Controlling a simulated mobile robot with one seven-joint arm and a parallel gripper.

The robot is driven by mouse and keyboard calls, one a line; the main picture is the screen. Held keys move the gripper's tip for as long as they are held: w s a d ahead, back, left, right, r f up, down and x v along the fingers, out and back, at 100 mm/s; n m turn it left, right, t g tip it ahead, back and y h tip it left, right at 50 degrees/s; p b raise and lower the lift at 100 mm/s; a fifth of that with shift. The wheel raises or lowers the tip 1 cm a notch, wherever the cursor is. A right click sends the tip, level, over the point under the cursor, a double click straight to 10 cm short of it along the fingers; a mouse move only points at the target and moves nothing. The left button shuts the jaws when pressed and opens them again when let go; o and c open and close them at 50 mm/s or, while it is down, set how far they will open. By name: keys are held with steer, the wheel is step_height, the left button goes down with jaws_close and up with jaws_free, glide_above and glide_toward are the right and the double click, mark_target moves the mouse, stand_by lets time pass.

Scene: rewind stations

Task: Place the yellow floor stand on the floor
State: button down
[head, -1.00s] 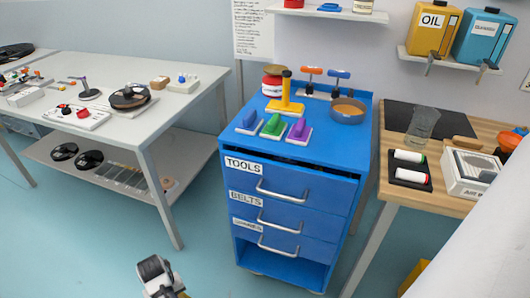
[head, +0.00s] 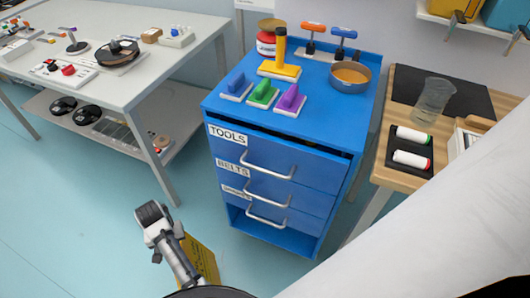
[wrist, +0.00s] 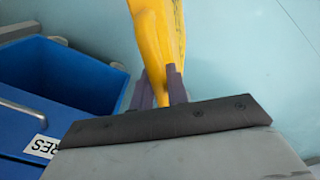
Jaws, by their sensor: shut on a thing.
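The yellow floor stand (head: 201,262) shows at the bottom of the head view as a yellow panel, partly hidden behind my arm. In the wrist view the stand (wrist: 160,35) runs from between the fingers up past the top edge. My gripper (wrist: 162,86) is shut on it. The fingers are hidden in the head view. Pale blue floor (head: 95,235) lies around the stand. I cannot tell whether its lower end touches the floor.
A blue drawer cart (head: 285,150) stands to the right of the stand, close by in the wrist view too. A grey table (head: 120,85) is at the left and a wooden bench (head: 400,180) at the right. Floor between table and cart is clear.

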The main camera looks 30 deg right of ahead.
steer(key=s+a+r+m+p, duration=0.1)
steer(key=s+a+r+m, duration=0.2)
steer(key=a, duration=0.3)
steer(key=s+a+r+m+p, duration=0.1)
steer(key=s+a+r+m, duration=0.3)
steer(key=a+r+m, duration=0.1)
steer(key=shift+a+r, duration=0.5)
steer(key=shift+a, duration=0.1)
step_height(320, 180, down, 20)
steer(key=b, duration=0.3)
steer(key=shift+b, duration=0.3)
steer(key=shift+f, duration=0.15)
steer(key=c, duration=1.4)
jaws_free()
